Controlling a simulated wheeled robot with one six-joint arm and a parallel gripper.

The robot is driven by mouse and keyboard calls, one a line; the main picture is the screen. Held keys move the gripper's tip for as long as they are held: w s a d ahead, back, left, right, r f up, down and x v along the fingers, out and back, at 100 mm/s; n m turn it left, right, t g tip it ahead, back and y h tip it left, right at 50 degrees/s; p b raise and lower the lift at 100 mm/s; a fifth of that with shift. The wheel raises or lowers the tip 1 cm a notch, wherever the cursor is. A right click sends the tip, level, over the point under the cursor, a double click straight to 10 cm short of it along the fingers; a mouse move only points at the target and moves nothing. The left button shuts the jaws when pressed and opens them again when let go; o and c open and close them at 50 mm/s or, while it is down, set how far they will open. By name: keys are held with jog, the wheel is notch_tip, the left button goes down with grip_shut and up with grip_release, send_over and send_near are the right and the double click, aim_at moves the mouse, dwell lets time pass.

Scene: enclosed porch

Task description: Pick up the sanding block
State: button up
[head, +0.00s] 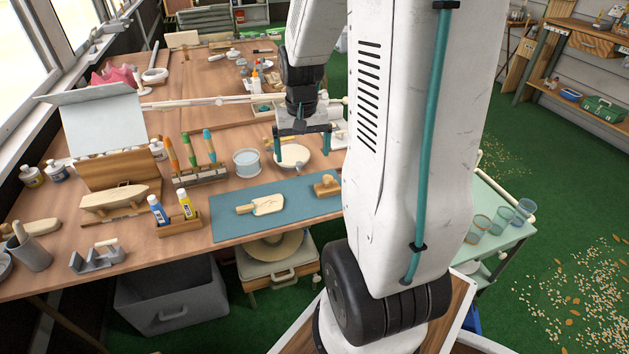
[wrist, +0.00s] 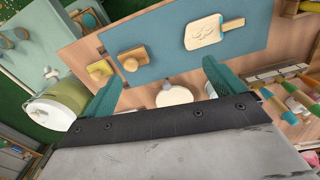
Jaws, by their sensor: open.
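A wooden block with a round knob (head: 327,185) sits at the right end of the blue mat (head: 228,228); it shows in the wrist view (wrist: 132,58). A second, yellower block (wrist: 100,70) lies beside it, just off the mat; my arm seems to hide it in the head view. I cannot tell for certain which is the sanding block. My gripper (head: 302,147) is open and empty, teal fingers pointing down, above the table behind the mat. In the wrist view its fingertips (wrist: 162,76) are spread, with both blocks ahead and towards the left finger.
A pale paddle-shaped board (head: 268,205) lies on the mat. A pale round dish (head: 292,155) is below my gripper, and a clear tub (head: 246,163) stands left of it. A tool rack (head: 200,173) and glue bottles (head: 185,204) stand further left. The mat's middle right is clear.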

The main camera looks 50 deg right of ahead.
jog(key=m, duration=0.2)
send_over(328, 178)
jog(key=f, duration=0.8)
jog(key=shift+w, duration=0.3)
jog(key=f, duration=0.8)
jog(key=shift+s, duration=0.25)
jog(key=shift+r, duration=0.1)
jog(key=c, duration=1)
